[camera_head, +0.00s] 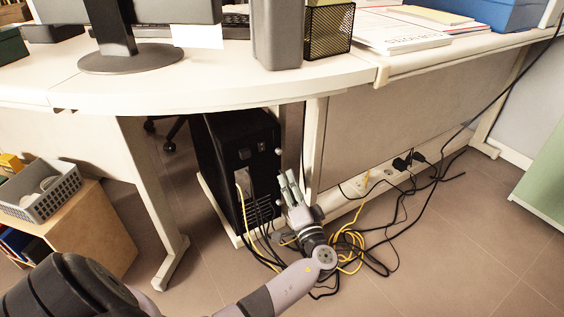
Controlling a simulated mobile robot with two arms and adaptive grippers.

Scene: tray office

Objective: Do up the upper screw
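A black computer case (240,150) stands under the desk, with cables plugged into its back panel. A small pale knob, seemingly the upper screw (278,151), sticks out at the upper right edge of that panel. My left gripper (287,177) is in front of the case's right edge, fingers pointing up, a little below the upper screw and apart from it in the picture. Its fingers look close together with nothing visible between them; whether they are shut is unclear. The gripper hides part of the case's lower right edge. My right gripper is out of view.
The white desk (200,85) overhangs the case, with a desk leg (150,200) to its left. Yellow cable (350,245) and black cables lie on the floor around my arm. A power strip (375,180) runs along the right. A grey basket (40,190) sits at left.

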